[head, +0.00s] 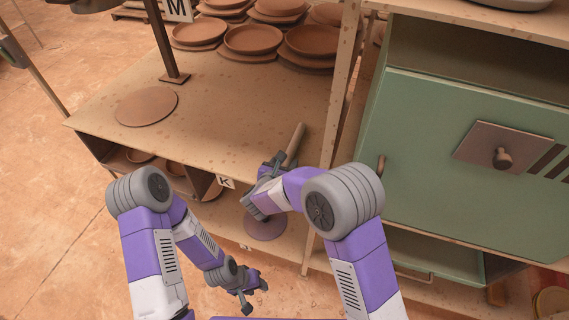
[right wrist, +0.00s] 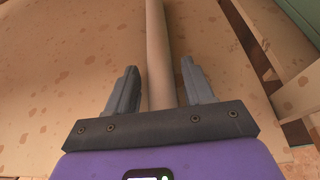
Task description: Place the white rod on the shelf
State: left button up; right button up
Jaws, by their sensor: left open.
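The rod (head: 294,144) is a plain beige cylinder in the head view, near the right end of the wooden tabletop (head: 235,110). I cannot tell whether it lies flat or is tilted. My right gripper (head: 277,162) is at the rod's near end. In the right wrist view the rod (right wrist: 158,50) runs between the two fingers of my right gripper (right wrist: 163,85), with a narrow gap on each side, so the gripper is open around it. My left gripper (head: 248,297) is open and empty, low in front of the bench.
Stacked clay plates (head: 253,40) stand at the back of the bench. A round brown disc (head: 146,106) lies at left, near a dark post (head: 160,40). A wooden upright (head: 340,90) and a green cabinet (head: 460,160) stand close on the right. Another disc (head: 265,228) lies on the lower shelf.

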jog(key=shift+o, duration=0.4)
jog(key=shift+r, duration=0.1)
jog(key=shift+r, duration=0.15)
jog(key=p+v, duration=0.2)
jog(key=v, duration=1)
